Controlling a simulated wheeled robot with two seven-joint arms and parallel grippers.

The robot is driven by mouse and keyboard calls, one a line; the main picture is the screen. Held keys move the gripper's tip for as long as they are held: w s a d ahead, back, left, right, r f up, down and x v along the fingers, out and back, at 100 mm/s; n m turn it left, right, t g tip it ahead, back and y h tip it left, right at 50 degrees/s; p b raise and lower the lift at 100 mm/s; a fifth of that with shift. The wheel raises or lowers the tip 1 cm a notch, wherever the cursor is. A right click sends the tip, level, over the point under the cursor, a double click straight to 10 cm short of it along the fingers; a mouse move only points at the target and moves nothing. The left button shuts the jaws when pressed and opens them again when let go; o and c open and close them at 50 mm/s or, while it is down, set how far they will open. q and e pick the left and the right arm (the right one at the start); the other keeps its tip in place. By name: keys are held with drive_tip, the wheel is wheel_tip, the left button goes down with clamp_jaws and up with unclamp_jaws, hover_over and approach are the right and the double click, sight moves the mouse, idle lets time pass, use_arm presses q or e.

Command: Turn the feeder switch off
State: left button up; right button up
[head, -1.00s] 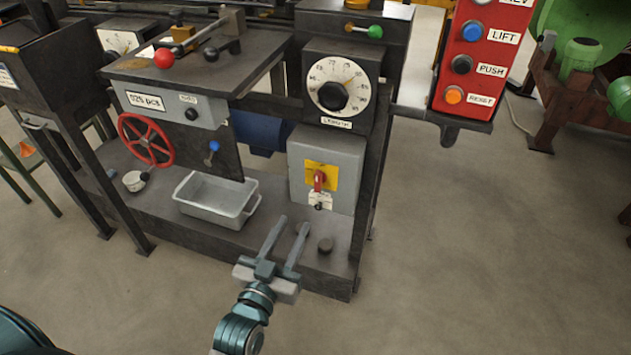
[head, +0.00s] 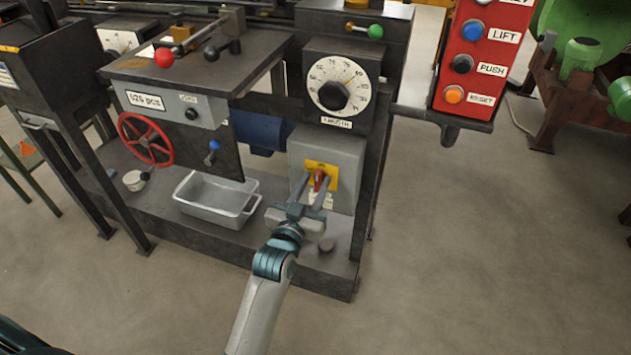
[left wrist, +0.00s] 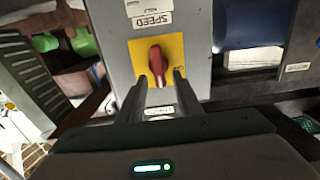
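The feeder switch is a red rotary knob (head: 319,180) on a yellow plate (head: 333,178), on the front of a grey box (head: 340,150) under the dial. The knob (left wrist: 157,62) stands about upright in the left wrist view, on its yellow plate (left wrist: 172,45). My left gripper (head: 315,179) is in front of the switch with its fingers apart. In the left wrist view the gripper (left wrist: 159,82) has one finger on each side of the knob's lower end. I cannot tell whether they touch it. The fingers partly hide the plate in the head view. My right gripper is not in view.
A grey tray (head: 198,207) stands on the machine's lower shelf, left of my left arm. A red button panel (head: 480,60) hangs at the upper right.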

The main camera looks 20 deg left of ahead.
use_arm(q)
drive_tip(key=shift+w, duration=0.5)
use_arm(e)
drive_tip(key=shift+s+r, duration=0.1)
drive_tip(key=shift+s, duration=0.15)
use_arm(q)
drive_tip(key=c, duration=0.7)
clamp_jaws()
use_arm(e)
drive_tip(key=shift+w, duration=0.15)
